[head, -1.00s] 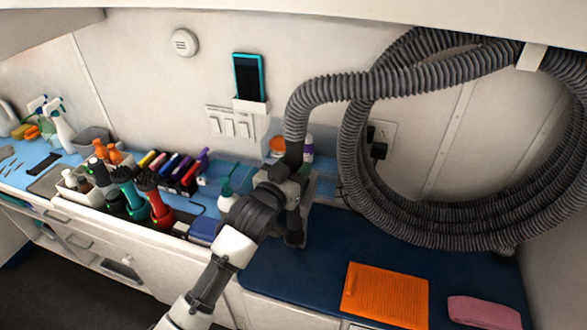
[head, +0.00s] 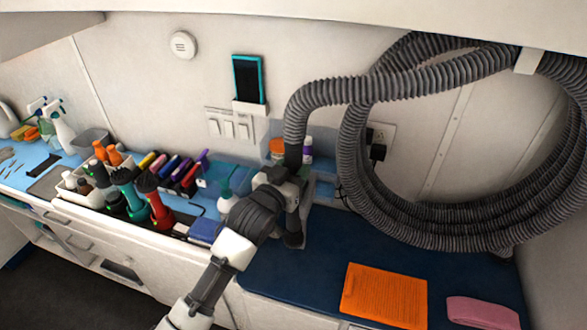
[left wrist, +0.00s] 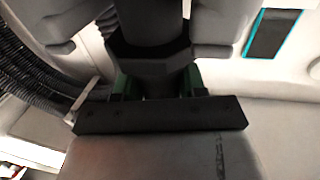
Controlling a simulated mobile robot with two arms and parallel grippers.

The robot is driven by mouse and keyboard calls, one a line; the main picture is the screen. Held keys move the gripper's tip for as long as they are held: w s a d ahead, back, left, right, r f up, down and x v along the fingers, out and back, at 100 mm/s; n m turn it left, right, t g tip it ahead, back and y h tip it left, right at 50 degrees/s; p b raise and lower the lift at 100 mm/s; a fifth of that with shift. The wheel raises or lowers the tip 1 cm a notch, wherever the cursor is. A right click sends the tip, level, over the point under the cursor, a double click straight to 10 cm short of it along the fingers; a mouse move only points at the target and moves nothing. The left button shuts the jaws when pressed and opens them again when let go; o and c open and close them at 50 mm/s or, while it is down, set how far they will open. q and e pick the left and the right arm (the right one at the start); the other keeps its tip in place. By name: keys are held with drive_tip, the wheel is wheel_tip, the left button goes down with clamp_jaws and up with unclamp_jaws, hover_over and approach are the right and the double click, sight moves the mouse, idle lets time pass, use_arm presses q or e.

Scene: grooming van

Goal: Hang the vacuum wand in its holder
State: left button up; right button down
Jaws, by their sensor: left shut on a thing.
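The vacuum wand (head: 293,152) is a dark tube at the end of the grey ribbed hose (head: 440,76). It stands roughly upright near the back wall, above the blue counter. My left gripper (head: 287,190) is shut around it, and the gripper and wrist hide part of it. In the left wrist view the dark wand (left wrist: 150,50) sits between the two grey fingers. A black bar (left wrist: 160,115) with green parts behind it lies across that view, close to the wand; I cannot tell whether it is the holder or whether they touch. My right gripper is not in view.
The hose hangs in big loops at the right, under a white bracket (head: 531,57). Clippers and bottles crowd the left counter. An orange towel (head: 385,294) and a pink cloth (head: 484,312) lie on the blue mat (head: 290,275). A teal-framed phone (head: 248,78) is on the wall.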

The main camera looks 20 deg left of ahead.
use_arm(q)
drive_tip(key=shift+f, duration=0.1)
idle(0.3)
drive_tip(key=shift+f, duration=0.35)
drive_tip(key=shift+f+b, duration=0.1)
drive_tip(key=shift+b, duration=0.2)
drive_tip(key=o, duration=1.6)
drive_tip(key=shift+f, duration=0.1)
drive_tip(key=shift+o, duration=0.2)
drive_tip(key=shift+s, duration=0.15)
drive_tip(key=p+v, duration=0.4)
drive_tip(key=v, duration=0.6)
